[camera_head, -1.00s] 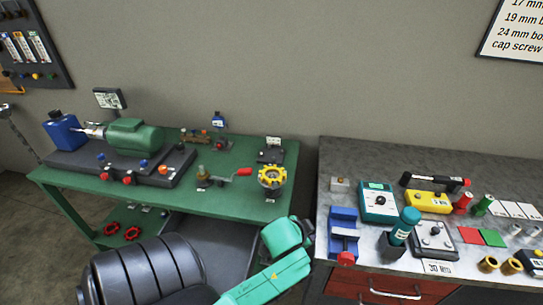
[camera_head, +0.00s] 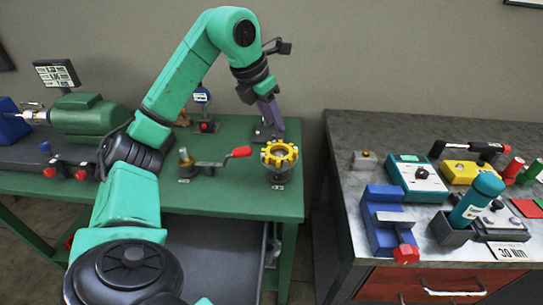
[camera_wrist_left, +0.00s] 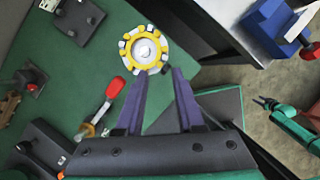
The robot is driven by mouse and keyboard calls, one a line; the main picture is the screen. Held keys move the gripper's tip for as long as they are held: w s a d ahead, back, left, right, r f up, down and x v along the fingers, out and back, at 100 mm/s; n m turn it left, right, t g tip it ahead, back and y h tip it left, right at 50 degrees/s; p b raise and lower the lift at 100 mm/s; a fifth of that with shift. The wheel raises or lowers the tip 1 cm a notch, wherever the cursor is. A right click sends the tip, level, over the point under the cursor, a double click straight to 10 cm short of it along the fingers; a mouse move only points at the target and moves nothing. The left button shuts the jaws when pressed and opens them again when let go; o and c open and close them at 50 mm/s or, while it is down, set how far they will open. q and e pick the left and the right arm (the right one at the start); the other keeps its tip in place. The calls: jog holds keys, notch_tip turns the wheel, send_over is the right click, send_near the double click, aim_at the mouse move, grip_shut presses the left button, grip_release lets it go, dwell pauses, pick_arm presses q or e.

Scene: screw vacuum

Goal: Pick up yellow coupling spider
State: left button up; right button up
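The yellow coupling spider (camera_head: 279,150), a toothed ring, sits on a small round stand near the right end of the green table (camera_head: 235,201). It also shows in the left wrist view (camera_wrist_left: 127,53), just beyond my fingertips, around a pale centre. My left gripper (camera_head: 273,124) hangs above the back of the table, behind the spider in the head view, pointing down. In the left wrist view (camera_wrist_left: 159,72) its two purple fingers are apart with nothing between them. A teal arm part with a dark tip shows at the right of that view; its grip is unclear.
A crank with a red handle (camera_head: 238,153) lies left of the spider. A dark block (camera_head: 267,134) stands behind it. The green motor (camera_head: 90,118) is at left. Across a gap, the grey bench (camera_head: 347,190) holds a blue vise (camera_head: 381,220) and several tools.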

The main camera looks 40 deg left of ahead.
pick_arm(q)
send_near(289, 157)
jog(key=x, duration=0.8)
jog(key=shift+d+f, duration=0.15)
jog(key=shift+f, duration=0.05)
jog(key=shift+w+f, duration=0.1)
grip_shut()
pick_arm(e)
jog(key=shift+d+f, duration=0.3)
jog(key=shift+d, duration=0.05)
